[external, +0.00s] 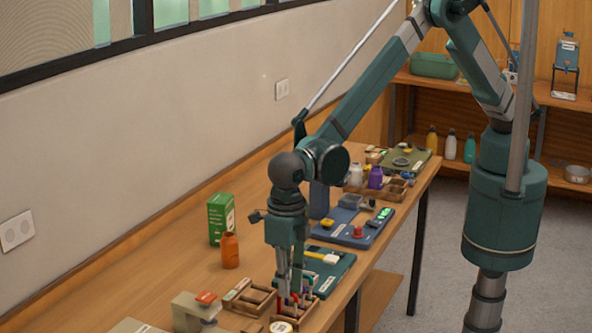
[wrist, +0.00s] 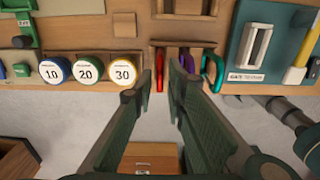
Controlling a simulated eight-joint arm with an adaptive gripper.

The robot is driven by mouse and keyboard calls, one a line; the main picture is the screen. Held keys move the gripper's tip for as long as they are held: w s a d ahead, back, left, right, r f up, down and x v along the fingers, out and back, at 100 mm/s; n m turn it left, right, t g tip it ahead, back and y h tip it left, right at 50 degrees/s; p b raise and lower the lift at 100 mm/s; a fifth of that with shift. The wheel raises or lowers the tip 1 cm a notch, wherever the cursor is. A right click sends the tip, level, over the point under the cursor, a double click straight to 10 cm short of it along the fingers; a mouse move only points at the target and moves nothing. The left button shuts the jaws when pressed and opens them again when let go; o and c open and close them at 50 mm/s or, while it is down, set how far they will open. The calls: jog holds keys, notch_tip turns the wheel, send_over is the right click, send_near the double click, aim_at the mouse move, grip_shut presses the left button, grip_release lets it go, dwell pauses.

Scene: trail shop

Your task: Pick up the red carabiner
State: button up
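The red carabiner (wrist: 159,71) hangs upright at the front of a small wooden tray (wrist: 186,29) in the wrist view, to the left of a purple carabiner (wrist: 185,58) and a teal carabiner (wrist: 213,68). My gripper (wrist: 161,78) is open, pointing at it. In the picture the red carabiner lies between the two fingertips, with a gap on each side; I cannot tell how far the fingers reach past it. In the external view my gripper (external: 289,298) points down at the front row of trays, hiding part of them.
Round discs marked 10 (wrist: 54,70), 20 (wrist: 89,68) and 30 (wrist: 123,70) sit left of the carabiners. A teal board (wrist: 258,50) is close on the right. In the external view an orange bottle (external: 230,251) and green box (external: 221,219) stand behind my gripper.

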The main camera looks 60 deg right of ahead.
jog(key=shift+f, duration=1.3)
grip_shut()
jog(key=shift+r, duration=0.15)
jog(key=shift+r+b, duration=0.3)
jog(key=shift+r, duration=4.6)
